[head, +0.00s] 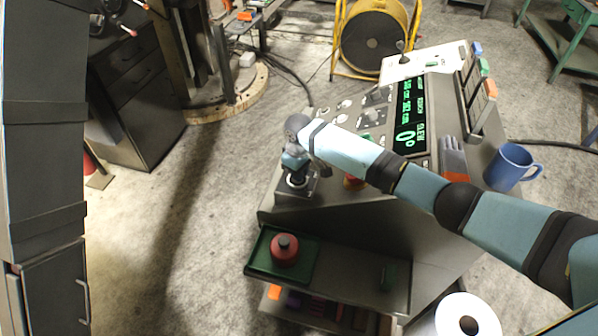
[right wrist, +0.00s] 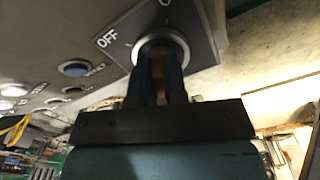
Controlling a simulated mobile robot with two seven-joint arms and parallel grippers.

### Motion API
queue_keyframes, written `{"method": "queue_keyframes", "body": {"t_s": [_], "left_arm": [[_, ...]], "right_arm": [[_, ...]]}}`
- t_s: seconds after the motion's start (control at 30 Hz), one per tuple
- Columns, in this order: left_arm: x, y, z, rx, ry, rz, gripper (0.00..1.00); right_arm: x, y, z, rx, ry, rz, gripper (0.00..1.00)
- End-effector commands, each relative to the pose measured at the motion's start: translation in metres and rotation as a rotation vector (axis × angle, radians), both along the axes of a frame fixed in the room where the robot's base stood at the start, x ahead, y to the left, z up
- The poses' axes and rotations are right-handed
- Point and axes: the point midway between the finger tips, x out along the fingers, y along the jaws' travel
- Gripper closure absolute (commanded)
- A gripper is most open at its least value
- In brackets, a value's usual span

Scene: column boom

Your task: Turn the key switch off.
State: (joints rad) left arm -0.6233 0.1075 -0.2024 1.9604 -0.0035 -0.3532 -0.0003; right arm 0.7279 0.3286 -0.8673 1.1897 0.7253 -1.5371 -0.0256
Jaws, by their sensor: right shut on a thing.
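The key switch (head: 297,183) sits on a dark square plate at the near left corner of the console. My right gripper (head: 295,166) reaches down onto it from above. In the right wrist view the switch has a pale metal ring (right wrist: 178,44) on its plate, with an "OFF" label (right wrist: 108,38) to the left and a label cut off at the top. My right gripper's two fingers (right wrist: 158,78) are shut on the brassy key between them, right at the ring. The fingers hide most of the key, so its exact angle is hard to tell. My left gripper is out of view.
The console's green display (head: 407,118) reads 0° beside SLEW. A blue mug (head: 511,167) and grey glove (head: 453,158) lie at its right. A red knobbed object (head: 285,250) stands in a green tray below.

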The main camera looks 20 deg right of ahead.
Motion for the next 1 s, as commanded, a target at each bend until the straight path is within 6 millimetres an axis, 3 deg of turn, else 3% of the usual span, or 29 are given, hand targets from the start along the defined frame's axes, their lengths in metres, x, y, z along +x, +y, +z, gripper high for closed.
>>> {"method": "queue_keyframes", "body": {"t_s": [1.0], "left_arm": [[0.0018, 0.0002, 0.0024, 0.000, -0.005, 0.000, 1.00]], "right_arm": [[0.0054, -0.0033, 0.0005, -0.001, 0.000, 0.911, 1.00]]}}
